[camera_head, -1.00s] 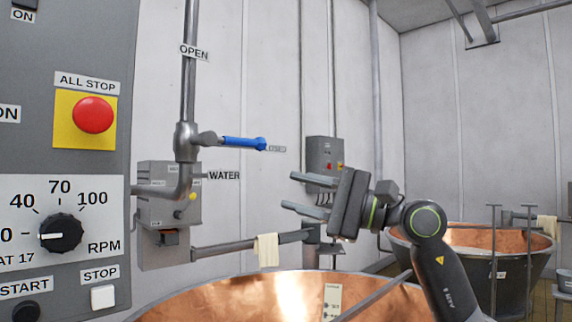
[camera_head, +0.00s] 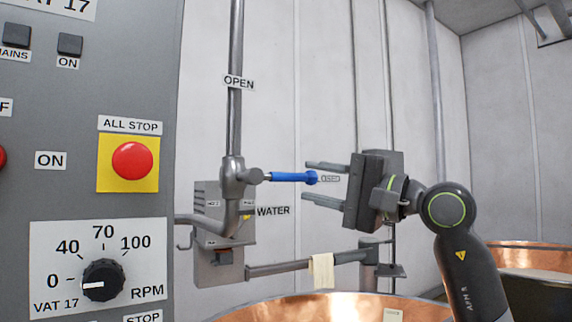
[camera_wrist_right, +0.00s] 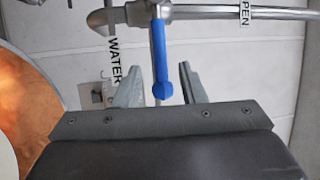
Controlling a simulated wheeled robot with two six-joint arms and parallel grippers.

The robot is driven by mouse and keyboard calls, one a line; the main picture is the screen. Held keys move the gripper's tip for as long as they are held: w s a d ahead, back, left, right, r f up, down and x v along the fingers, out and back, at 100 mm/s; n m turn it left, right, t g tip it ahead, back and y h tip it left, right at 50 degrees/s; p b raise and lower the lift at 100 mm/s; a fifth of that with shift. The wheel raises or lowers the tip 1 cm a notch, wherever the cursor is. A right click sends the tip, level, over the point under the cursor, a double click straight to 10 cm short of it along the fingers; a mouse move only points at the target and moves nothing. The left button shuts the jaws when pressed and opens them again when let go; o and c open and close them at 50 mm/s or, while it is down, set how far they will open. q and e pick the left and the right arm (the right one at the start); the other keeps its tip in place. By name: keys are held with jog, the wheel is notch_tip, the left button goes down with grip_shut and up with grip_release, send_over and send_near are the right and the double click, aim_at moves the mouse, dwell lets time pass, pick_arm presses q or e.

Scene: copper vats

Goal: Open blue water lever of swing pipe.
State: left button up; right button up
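The blue water lever (camera_head: 292,177) sticks out to the right from the valve on the vertical pipe (camera_head: 236,130). In the right wrist view the lever (camera_wrist_right: 160,55) reaches in between the open fingers (camera_wrist_right: 158,85), with a gap on each side. I cannot tell if it touches anything. My left gripper is out of view.
A grey control panel (camera_head: 60,190) with a red stop button (camera_head: 132,160) and RPM dial fills the left. A copper vat (camera_head: 310,312) lies below, a cloth (camera_head: 321,271) hangs on a horizontal pipe, and the wall behind is bare.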

aim_at(298, 179)
jog(key=p+x, duration=0.2)
jog(key=x, duration=0.4)
jog(key=shift+s+r, duration=0.1)
jog(key=shift+w+a, duration=0.25)
jog(key=shift+a, duration=0.15)
grip_shut()
